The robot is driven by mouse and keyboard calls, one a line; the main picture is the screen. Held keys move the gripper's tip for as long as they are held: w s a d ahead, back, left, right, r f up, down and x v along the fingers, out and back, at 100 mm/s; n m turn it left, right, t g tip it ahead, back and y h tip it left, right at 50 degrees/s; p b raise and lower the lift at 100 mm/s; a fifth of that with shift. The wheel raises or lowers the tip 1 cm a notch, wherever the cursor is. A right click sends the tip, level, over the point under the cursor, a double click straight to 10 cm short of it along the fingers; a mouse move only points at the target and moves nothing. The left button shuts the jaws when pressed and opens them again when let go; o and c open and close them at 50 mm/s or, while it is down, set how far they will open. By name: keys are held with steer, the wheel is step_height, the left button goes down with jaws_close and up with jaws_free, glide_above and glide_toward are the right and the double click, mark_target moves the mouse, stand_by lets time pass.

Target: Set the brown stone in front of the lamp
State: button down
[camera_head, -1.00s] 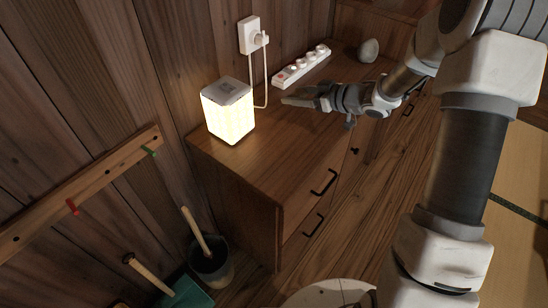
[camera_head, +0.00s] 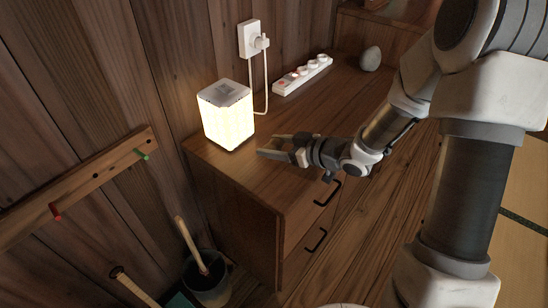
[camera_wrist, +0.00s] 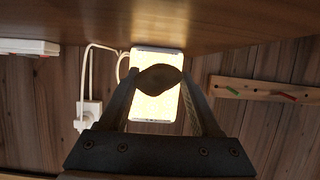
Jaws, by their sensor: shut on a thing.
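The brown stone (camera_wrist: 159,78) is between my fingertips in the wrist view, with the glowing lamp behind it. I cannot make the stone out in the head view. My gripper (camera_head: 267,147) is shut on it; it also shows in the wrist view (camera_wrist: 160,88). The lamp (camera_head: 227,120) is a lit white box with a grey top, standing upright on the near left end of the wooden cabinet; it also fills the middle of the wrist view (camera_wrist: 152,107). My gripper is just right of the lamp, over the cabinet top, apart from it in the picture.
A white power strip (camera_head: 303,75) lies along the wall, and a pale grey stone (camera_head: 371,59) stands farther back on the cabinet top (camera_head: 340,105). A wall socket (camera_head: 250,40) has a plug and cord. A peg rail (camera_head: 88,183) and bucket (camera_head: 210,284) are left and below.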

mark_target(274, 162)
step_height(274, 162, down, 3)
steer(key=shift+f+b, duration=0.2)
steer(key=shift+b, duration=0.55)
steer(key=shift+r, duration=0.15)
steer(key=shift+c, duration=0.3)
jaws_free()
